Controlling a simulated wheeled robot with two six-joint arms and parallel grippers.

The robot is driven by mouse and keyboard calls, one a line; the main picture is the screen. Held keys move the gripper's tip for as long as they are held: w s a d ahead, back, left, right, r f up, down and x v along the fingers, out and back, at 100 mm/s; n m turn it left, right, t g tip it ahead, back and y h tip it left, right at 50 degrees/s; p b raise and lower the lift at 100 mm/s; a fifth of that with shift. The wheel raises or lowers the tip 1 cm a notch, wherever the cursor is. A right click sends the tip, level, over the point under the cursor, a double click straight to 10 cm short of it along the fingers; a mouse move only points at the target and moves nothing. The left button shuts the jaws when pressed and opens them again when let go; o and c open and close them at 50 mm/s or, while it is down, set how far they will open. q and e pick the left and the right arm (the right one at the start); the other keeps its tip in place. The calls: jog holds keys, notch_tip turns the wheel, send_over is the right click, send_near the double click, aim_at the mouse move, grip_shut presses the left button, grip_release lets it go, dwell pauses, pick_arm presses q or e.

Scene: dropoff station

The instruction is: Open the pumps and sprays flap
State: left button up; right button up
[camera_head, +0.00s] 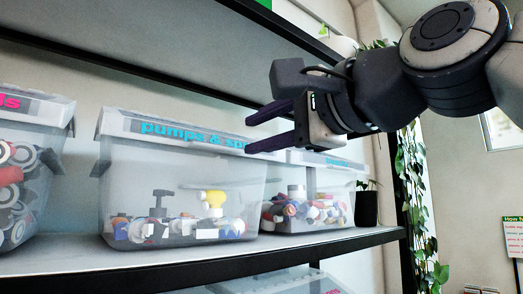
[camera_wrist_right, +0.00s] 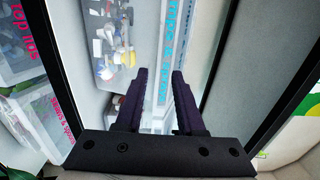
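The pumps and sprays box (camera_head: 180,200) is a clear bin on the shelf, holding pump tops and spray heads. Its flap (camera_head: 180,131), a pale strip with blue lettering along the top front, looks closed. My right gripper (camera_head: 248,134) is open and empty, in front of the right end of the lettering in the head view. In the right wrist view the flap with its blue lettering (camera_wrist_right: 170,40) runs beyond the two dark fingers (camera_wrist_right: 158,75), which are apart. Whether a finger touches the flap I cannot tell. My left gripper is not in view.
Another clear bin with pink lettering (camera_head: 22,190) stands at the left, and a smaller bin (camera_head: 330,183) at the right. A dark pot (camera_head: 366,208) stands at the shelf's right end. An upper shelf (camera_head: 150,40) hangs above the bins. Hanging vines (camera_head: 415,200) are at the right.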

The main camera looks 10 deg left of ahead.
aim_at(220, 148)
jog(key=p+x, duration=0.3)
jog(key=x, duration=0.6)
jog(key=shift+a+p, duration=0.15)
jog(key=shift+p, duration=0.15)
grip_shut()
jog(key=shift+f, duration=0.1)
dwell(0.8)
